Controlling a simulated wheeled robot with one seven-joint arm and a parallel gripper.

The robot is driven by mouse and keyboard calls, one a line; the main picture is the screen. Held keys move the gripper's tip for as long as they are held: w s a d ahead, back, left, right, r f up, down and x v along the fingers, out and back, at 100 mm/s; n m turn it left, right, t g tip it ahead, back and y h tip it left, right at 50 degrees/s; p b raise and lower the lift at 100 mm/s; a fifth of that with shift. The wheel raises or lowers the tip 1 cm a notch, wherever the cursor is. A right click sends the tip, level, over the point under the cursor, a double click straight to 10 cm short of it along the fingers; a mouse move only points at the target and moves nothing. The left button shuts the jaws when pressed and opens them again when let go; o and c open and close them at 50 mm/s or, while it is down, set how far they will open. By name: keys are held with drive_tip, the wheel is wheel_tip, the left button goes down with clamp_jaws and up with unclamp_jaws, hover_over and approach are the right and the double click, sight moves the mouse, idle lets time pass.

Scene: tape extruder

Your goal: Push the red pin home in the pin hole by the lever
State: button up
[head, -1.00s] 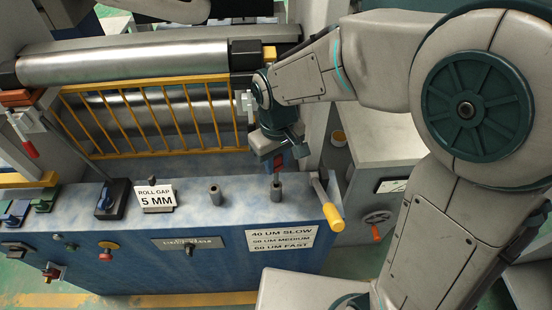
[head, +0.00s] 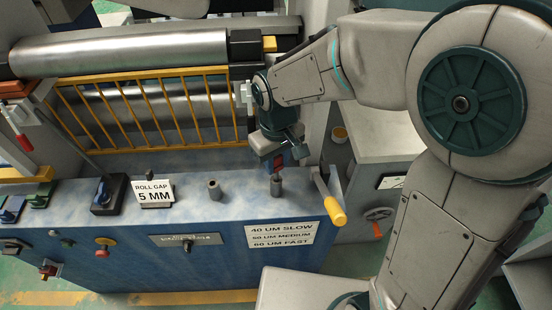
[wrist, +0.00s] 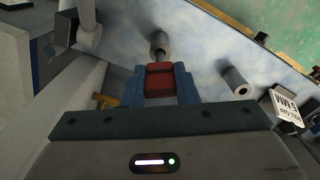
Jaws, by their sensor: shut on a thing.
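The red pin (head: 279,161) is held in my gripper (head: 277,163), just above the grey post by the lever (head: 276,186). In the wrist view the pin's red head (wrist: 160,82) sits between the two blue-grey fingers of my gripper (wrist: 160,88). A thin dark shank points at the post (wrist: 161,43). The shank's tip looks to be at or in the top of the post; how deep I cannot tell. The lever (head: 332,205), with a yellow handle, leans just right of the post. It also shows in the wrist view (wrist: 88,20).
A second grey post (head: 214,190) stands to the left, also seen in the wrist view (wrist: 235,80). Left of it is the "5 MM" roll gap sign (head: 153,193). The yellow guard (head: 150,115) and steel roller (head: 120,52) lie behind the blue panel top.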

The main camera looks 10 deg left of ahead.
sight(277, 165)
drive_tip(key=shift+f+b, duration=1.65)
drive_tip(key=shift+f, duration=0.6)
drive_tip(key=o, duration=1)
drive_tip(key=shift+r, duration=0.15)
wheel_tip(277, 165, up, 14)
drive_tip(key=shift+f+p, duration=0.15)
drive_tip(key=shift+p, duration=0.4)
drive_tip(key=s+d+m+t, duration=0.1)
drive_tip(key=s+d+m, duration=0.1)
drive_tip(key=d, duration=0.5)
drive_tip(key=s+d+f+m+t+p, duration=0.1)
drive_tip(key=s+d+m, duration=0.2)
drive_tip(key=d, duration=0.4)
drive_tip(key=s+d+f+m+p, duration=0.1)
drive_tip(key=s+d+m, duration=0.1)
drive_tip(key=d, duration=0.6)
drive_tip(key=shift+s+d+m+t, duration=0.15)
drive_tip(key=shift+m+t, duration=0.25)
drive_tip(key=shift+m, duration=0.5)
